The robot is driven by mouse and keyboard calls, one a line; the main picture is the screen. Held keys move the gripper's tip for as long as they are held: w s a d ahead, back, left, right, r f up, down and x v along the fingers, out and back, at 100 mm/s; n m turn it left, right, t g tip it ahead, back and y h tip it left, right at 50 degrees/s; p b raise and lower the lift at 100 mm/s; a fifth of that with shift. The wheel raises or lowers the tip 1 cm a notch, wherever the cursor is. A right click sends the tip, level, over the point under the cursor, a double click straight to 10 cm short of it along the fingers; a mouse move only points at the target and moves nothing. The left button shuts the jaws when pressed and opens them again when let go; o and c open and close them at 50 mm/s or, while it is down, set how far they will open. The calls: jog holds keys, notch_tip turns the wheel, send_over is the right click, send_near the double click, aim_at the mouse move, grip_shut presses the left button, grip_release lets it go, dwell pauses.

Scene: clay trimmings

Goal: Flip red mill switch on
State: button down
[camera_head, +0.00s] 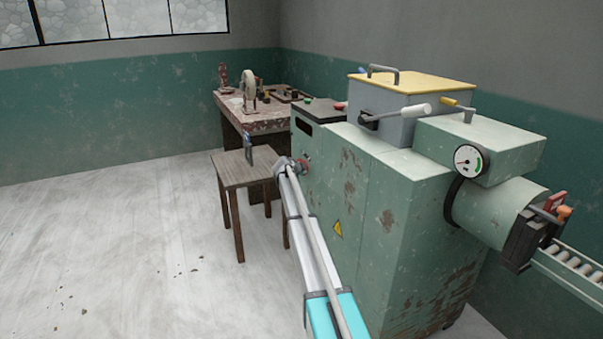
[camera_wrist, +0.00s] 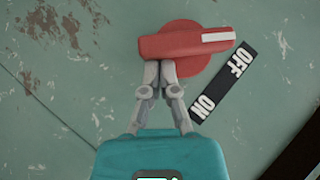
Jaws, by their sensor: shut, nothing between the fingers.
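The red mill switch (camera_wrist: 187,43) is a round red base with a red bar handle, on the green machine's face. The handle lies almost level in the wrist view, its white-striped end to the right, nearer the OFF word than the ON word of the black label (camera_wrist: 236,83). My gripper (camera_wrist: 159,64) is shut and empty, its fingertips at the handle's lower edge, left of its middle; I cannot tell whether they touch. In the head view, my gripper (camera_head: 292,165) is at the machine's left face, beside the partly hidden red switch (camera_head: 303,166).
The green mill (camera_head: 345,185) fills the right side, with a gauge (camera_head: 467,160) and a roller conveyor (camera_head: 572,265). A wooden stool (camera_head: 240,168) stands close left of my gripper, and a cluttered table (camera_head: 262,122) behind.

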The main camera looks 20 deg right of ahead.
jog(key=shift+f+b, duration=0.1)
jog(key=shift+b, duration=0.35)
dwell(0.6)
jog(key=shift+a+f+m+t+b, duration=0.1)
jog(key=shift+a+m+t+b, duration=0.2)
jog(key=shift+t+b, duration=0.2)
jog(key=shift+f+b, duration=0.15)
jog(key=shift+b, duration=0.15)
jog(key=shift+d, duration=0.1)
